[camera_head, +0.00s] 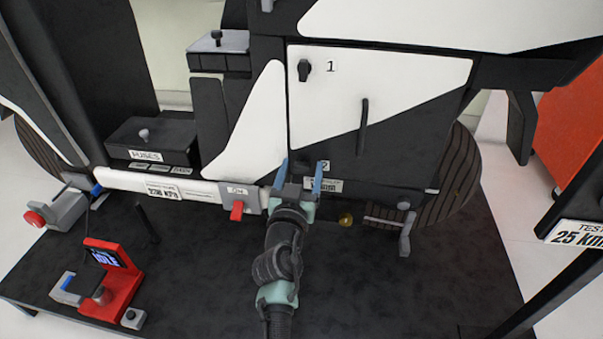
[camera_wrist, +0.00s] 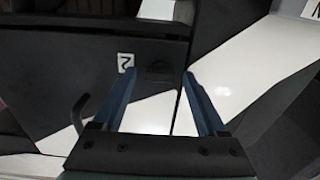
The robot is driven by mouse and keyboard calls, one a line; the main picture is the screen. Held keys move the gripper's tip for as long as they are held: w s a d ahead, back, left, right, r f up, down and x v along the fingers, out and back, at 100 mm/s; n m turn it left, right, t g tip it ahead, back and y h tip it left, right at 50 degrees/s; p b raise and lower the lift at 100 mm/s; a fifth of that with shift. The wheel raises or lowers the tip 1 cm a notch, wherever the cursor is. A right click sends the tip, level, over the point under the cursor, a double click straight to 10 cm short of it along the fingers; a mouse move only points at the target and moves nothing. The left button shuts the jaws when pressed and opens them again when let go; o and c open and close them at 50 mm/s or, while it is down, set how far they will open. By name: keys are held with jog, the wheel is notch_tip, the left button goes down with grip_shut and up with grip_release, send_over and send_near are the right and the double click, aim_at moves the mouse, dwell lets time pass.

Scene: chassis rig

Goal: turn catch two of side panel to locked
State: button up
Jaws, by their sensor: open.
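The side panel (camera_head: 420,80) is black and white and stands upright in the head view, with a dark vertical handle on it. Catch one (camera_head: 304,70) is a dark knob at its upper left beside a "1" label. My gripper (camera_head: 302,166) is at the panel's lower left, beside the "2" label, and hides most of catch two there. In the wrist view, catch two (camera_wrist: 157,73) is a dark shape beside the "2" label (camera_wrist: 125,62). It lies between the open blue fingers of my gripper (camera_wrist: 160,74). Its turned position and any contact are unclear.
A grey block with a red lever (camera_head: 237,210) and an "ON" label is left of my gripper. A brass knob (camera_head: 346,219) and a grey lever (camera_head: 406,232) are to the right. A red stand (camera_head: 115,275) is at the lower left.

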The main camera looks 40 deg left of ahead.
grip_shut()
dwell(0.5)
jog(key=n, duration=0.4)
jog(key=shift+a+n, duration=0.1)
jog(key=shift+n, duration=0.3)
jog(key=n+p, duration=0.1)
jog(key=n, duration=0.3)
jog(key=shift+n, duration=0.3)
jog(key=n, duration=0.4)
jog(key=shift+p, duration=0.4)
jog(key=shift+a+f+n, duration=0.1)
jog(key=shift+n, duration=2.1)
jog(key=shift+p, duration=0.3)
